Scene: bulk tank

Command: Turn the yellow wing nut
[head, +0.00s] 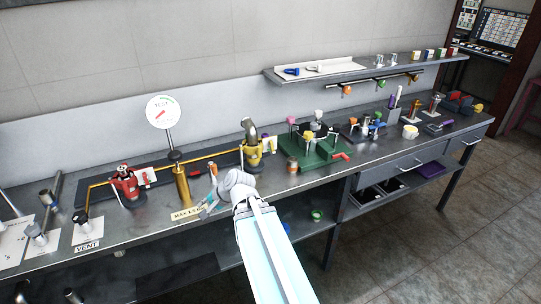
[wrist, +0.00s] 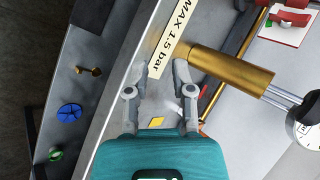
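No part can be made out for certain as the yellow wing nut. A small yellow patch (wrist: 156,122) shows between the bases of my fingers in the wrist view; its shape is too small to tell. In the head view my gripper (head: 208,208) partly covers the label.
A brass cylinder (wrist: 232,68) with a dial gauge (head: 162,112) stands close by. A red valve (head: 127,187) is at left, a green fixture (head: 312,145) at right. A blue handwheel (wrist: 69,112) and a green ring (wrist: 56,154) lie lower, beyond the bench edge.

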